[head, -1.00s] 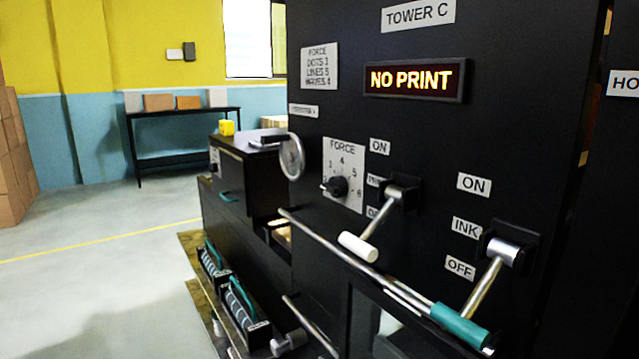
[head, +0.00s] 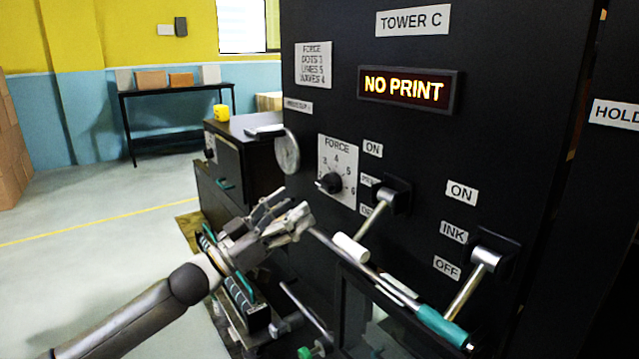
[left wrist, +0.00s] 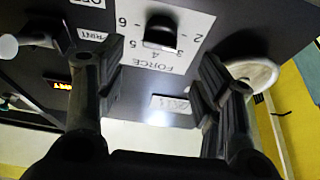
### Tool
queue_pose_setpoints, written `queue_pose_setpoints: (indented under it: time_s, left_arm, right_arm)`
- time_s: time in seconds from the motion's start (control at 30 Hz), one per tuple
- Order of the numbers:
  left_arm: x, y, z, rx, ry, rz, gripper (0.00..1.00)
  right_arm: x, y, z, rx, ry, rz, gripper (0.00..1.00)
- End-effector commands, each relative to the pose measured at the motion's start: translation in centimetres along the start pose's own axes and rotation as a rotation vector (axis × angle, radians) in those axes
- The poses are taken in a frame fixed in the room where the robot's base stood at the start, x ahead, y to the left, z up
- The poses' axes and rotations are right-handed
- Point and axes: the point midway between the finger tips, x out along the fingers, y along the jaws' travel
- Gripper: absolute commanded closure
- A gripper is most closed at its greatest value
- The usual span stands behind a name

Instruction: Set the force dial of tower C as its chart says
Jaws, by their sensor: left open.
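The force dial (head: 331,183) is a black knob on a white plate with numbers up to 6, on tower C's black front panel. Its pointer side faces left, toward the low numbers; the exact setting is unclear. The chart (head: 313,65) above reads force: dots 3, lines 5, waves 4. My left gripper (head: 291,209) is open and empty, below and left of the dial, apart from it. In the left wrist view the upside-down dial (left wrist: 162,32) lies beyond and between the open fingers (left wrist: 158,85). My right gripper is not in view.
A lit NO PRINT sign (head: 407,88) is above the dial. A white-handled lever (head: 352,247) and a green-handled lever (head: 443,325) stick out at right. A handwheel (head: 287,152) is close on the left. Open floor lies left of the machine.

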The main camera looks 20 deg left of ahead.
Motion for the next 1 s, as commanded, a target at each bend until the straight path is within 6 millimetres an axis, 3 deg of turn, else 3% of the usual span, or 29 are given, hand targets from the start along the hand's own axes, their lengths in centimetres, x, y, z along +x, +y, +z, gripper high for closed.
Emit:
queue_pose_setpoints:
  time_s: [0.2, 0.4, 0.8, 1.0]
  left_arm:
    - [4.3, -0.1, -0.5, -0.002, 0.003, -0.002, 0.38]
    - [6.8, -0.1, -0.2, -0.001, 0.001, -0.002, 0.38]
    - [7.6, -0.1, 0.1, 0.0, -0.001, -0.002, 0.38]
    - [7.6, -0.1, 0.1, 0.0, -0.001, -0.002, 0.62]
  right_arm:
    - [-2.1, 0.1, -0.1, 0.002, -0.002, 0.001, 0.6]
    - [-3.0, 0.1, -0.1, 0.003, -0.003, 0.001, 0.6]
    - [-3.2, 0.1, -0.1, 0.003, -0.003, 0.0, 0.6]
    - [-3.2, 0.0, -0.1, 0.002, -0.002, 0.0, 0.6]
